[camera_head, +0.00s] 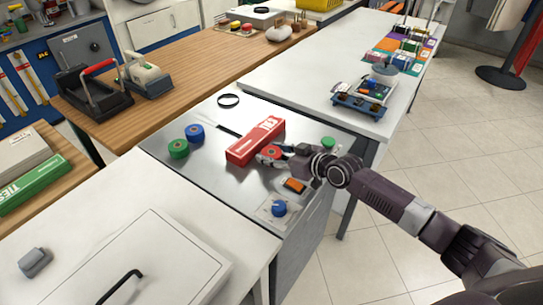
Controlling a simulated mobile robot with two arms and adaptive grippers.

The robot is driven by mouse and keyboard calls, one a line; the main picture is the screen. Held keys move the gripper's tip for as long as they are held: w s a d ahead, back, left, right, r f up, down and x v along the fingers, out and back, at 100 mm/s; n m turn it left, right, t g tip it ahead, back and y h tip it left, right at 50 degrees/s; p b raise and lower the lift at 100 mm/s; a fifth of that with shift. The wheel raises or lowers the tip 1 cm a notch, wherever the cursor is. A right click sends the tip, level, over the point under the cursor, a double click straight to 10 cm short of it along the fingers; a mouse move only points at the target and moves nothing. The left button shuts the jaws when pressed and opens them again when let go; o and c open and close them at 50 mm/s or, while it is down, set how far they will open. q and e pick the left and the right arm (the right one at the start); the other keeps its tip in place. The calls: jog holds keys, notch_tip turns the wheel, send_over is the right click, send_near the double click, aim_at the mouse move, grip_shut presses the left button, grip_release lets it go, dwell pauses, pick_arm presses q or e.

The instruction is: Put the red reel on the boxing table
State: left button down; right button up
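The red reel (269,154) is on the grey metal-topped table (215,175), beside the long red box (255,139). My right gripper (283,149) reaches in from the right, low over the same table, with its fingertips at the reel's right side. The fingers are small and partly hidden by the reel and wrist, so I cannot tell whether they are closed on it. My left gripper is not in view. Nothing visible marks which surface is the boxing table.
A green reel (178,149) and a blue reel (195,133) stand to the left. An orange item (294,185) and a blue knob (279,208) are near the front edge. A white table (60,240) with a large flat white box (150,262) is at front left.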

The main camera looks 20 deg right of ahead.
aim_at(272, 153)
jog(key=c, duration=0.6)
notch_tip(272, 153, up, 20)
jog(key=s+f+n+g+y, duration=0.1)
jog(key=s+f, duration=0.1)
jog(key=s, duration=0.7)
jog(key=s+f+n+g+y, duration=0.1)
jog(key=s+f+n+y, duration=0.1)
jog(key=s, duration=0.7)
jog(key=s+a+f+n+g+y, duration=0.1)
jog(key=s+f+n, duration=0.1)
jog(key=s, duration=0.7)
jog(key=shift+s+f+g+y, duration=0.1)
jog(key=shift+f+g+y, duration=0.2)
jog(key=shift+g, duration=0.1)
